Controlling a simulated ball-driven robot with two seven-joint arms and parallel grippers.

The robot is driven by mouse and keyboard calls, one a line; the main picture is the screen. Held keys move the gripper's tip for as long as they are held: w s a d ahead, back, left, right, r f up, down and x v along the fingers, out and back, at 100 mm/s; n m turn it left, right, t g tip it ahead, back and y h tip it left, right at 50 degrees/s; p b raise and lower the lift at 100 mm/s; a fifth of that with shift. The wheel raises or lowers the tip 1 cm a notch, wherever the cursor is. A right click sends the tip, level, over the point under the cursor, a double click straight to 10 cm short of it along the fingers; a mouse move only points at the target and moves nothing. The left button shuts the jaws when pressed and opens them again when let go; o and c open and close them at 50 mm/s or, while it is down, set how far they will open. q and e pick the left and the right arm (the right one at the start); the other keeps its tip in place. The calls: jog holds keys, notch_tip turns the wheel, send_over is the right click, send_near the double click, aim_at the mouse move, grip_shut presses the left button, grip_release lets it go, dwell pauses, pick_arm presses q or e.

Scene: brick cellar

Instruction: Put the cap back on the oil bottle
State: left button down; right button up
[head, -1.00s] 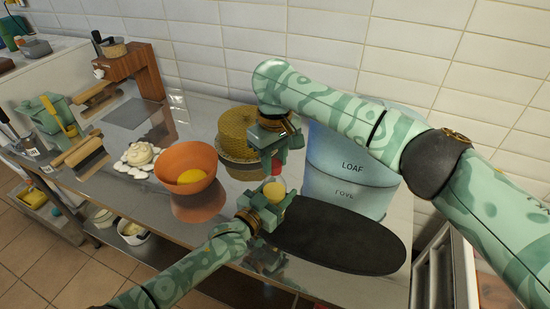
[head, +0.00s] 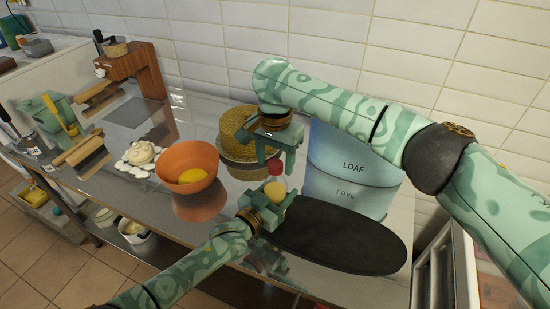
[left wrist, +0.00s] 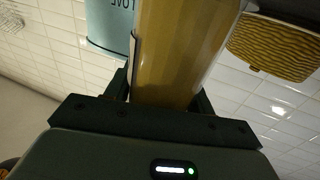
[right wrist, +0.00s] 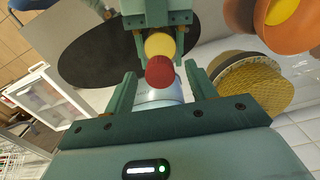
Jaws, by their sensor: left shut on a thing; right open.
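The oil bottle (head: 275,190) is yellow. My left gripper (head: 268,203) is shut around it above the table, and its yellow body fills the jaws in the left wrist view (left wrist: 180,50). The red cap (head: 276,168) is at the bottle's upper end. In the right wrist view the cap (right wrist: 160,72) overlaps the end of the yellow bottle (right wrist: 159,45), and I cannot tell whether it is fully seated. My right gripper (head: 276,158) is open just above the cap, its fingers apart on either side and clear of it.
A woven yellow container (head: 236,130) is behind the grippers. An orange bowl (head: 190,160) with yellow contents stands to the left.

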notch_tip(320, 180, up, 12)
dwell(0.4)
pick_arm(q)
jog(key=shift+c, duration=2.2)
grip_release()
jog(key=shift+s+a, duration=0.35)
jog(key=shift+s, duration=0.05)
jog(key=p+v, duration=0.3)
jog(key=v, duration=1.2)
pick_arm(e)
jog(key=shift+s+r, duration=0.1)
jog(key=shift+r, duration=1.65)
pick_arm(q)
jog(key=shift+s, duration=0.1)
